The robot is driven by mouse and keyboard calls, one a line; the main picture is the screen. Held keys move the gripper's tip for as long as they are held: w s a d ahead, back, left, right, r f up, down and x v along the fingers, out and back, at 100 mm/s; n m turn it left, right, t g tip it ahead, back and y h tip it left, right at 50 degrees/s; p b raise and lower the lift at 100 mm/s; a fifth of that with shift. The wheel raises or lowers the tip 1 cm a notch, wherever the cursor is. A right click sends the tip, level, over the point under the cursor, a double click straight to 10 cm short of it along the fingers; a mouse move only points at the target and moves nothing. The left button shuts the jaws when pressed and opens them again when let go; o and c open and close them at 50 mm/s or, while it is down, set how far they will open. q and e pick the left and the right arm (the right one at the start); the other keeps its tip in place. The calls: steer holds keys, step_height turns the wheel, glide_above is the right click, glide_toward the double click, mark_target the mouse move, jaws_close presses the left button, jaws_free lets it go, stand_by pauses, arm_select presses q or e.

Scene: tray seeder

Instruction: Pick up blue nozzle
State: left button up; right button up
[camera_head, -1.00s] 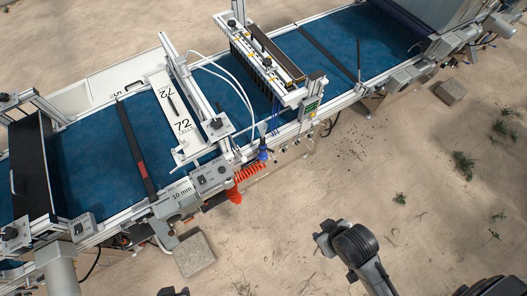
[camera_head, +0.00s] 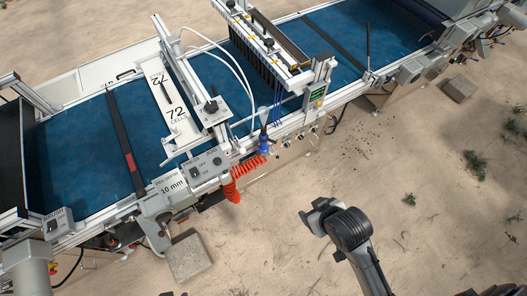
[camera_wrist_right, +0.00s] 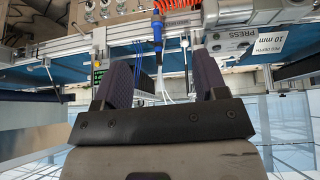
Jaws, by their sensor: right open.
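The blue nozzle (camera_head: 263,144) hangs upright at the near side of the seeder, beside a coiled orange-red hose (camera_head: 236,181). It also shows in the right wrist view (camera_wrist_right: 157,32), beyond the fingers and near the line between them. My right gripper (camera_head: 312,213) is over the sandy ground, below and right of the nozzle in the head view, clearly apart from it. In the right wrist view the two dark fingers (camera_wrist_right: 162,75) are spread with nothing between them. A dark sliver at the bottom edge of the head view may be my left gripper; its jaws are hidden.
The seeder's blue belt (camera_head: 75,155) runs diagonally across the head view. The white 72-cell plate (camera_head: 175,112) and the PRESS control box (camera_head: 204,166) stand near the nozzle. A stone block (camera_head: 188,257) lies on the ground. The sand around my right gripper is clear.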

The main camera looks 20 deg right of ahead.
steer(key=w+f+m+t+b, duration=0.1)
steer(key=w+f+b, duration=0.4)
steer(key=f+b, duration=0.3)
steer(key=w+f+b, duration=0.5)
steer(key=f+b, duration=0.3)
steer(key=f, duration=0.1)
steer(key=m+t+h+b, duration=0.1)
steer(key=t+b, duration=0.9)
steer(key=t, duration=0.1)
glide_toward(265, 145)
steer(key=w, duration=0.2)
steer(key=w+b, duration=0.1)
steer(key=w, duration=0.1)
steer(key=w+f+b, duration=0.1)
steer(key=w, duration=0.1)
steer(key=shift+w, duration=0.35)
steer(key=shift+w+d+r+b, duration=0.1)
steer(key=shift+w+b, duration=0.3)
steer(key=shift+w, duration=0.55)
steer(key=w+b, duration=0.1)
steer(key=w, duration=0.3)
steer(key=shift+d+r+b, duration=0.1)
steer(key=shift+r+b, duration=0.1)
steer(key=shift+b, duration=0.2)
steer(key=shift+w, duration=0.45)
